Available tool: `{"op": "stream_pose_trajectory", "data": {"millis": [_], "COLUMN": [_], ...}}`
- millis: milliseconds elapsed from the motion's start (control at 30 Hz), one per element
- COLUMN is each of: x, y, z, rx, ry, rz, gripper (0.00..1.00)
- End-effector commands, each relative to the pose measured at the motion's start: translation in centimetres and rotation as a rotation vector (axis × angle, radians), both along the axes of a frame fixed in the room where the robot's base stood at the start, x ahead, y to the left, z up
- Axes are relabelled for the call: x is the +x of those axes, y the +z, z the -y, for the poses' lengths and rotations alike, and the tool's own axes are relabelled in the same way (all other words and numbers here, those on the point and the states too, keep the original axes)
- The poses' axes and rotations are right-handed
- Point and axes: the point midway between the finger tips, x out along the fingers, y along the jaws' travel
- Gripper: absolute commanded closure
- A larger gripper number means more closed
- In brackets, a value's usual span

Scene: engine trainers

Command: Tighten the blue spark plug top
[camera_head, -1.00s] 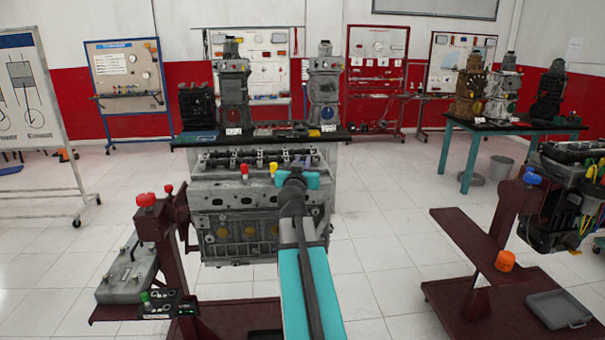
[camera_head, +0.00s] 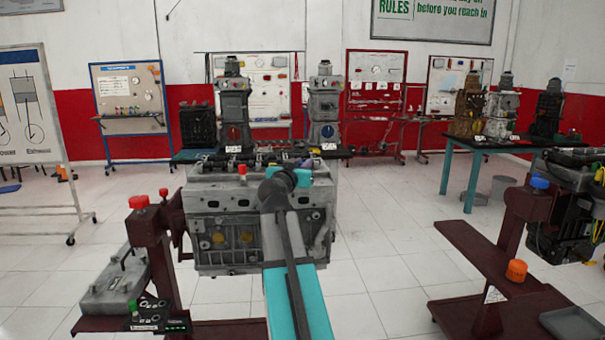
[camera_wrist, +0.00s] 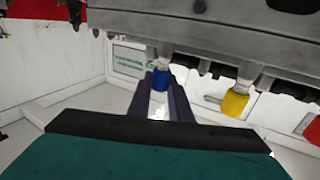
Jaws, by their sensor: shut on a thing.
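The blue spark plug top (camera_wrist: 161,79) sits between the two dark fingers of my gripper (camera_wrist: 163,84) in the wrist view. The fingers are closed on its sides. A pale plug shaft joins the blue top to the grey engine (camera_wrist: 215,25). The yellow spark plug top (camera_wrist: 235,103) is beside it to the right, clear of the fingers. In the head view my arm hides the blue and yellow tops and my fingers. The red top (camera_head: 242,170) shows on the engine (camera_head: 215,200), left of my arm.
A maroon stand with a red knob (camera_head: 139,202) and a battery (camera_head: 115,283) is at the left. Another maroon stand with an orange knob (camera_head: 516,270) is at the right. A bench with engine models is behind the engine. Open tiled floor lies right of my arm.

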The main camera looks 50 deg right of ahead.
Motion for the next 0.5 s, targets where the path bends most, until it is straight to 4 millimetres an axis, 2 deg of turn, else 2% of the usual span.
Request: {"op": "stream_pose_trajectory", "data": {"millis": [500], "x": [0.05], "y": [-0.39], "z": [-0.1], "rx": [0.003], "ry": [-0.086], "rz": [0.001], "gripper": [1.0]}}
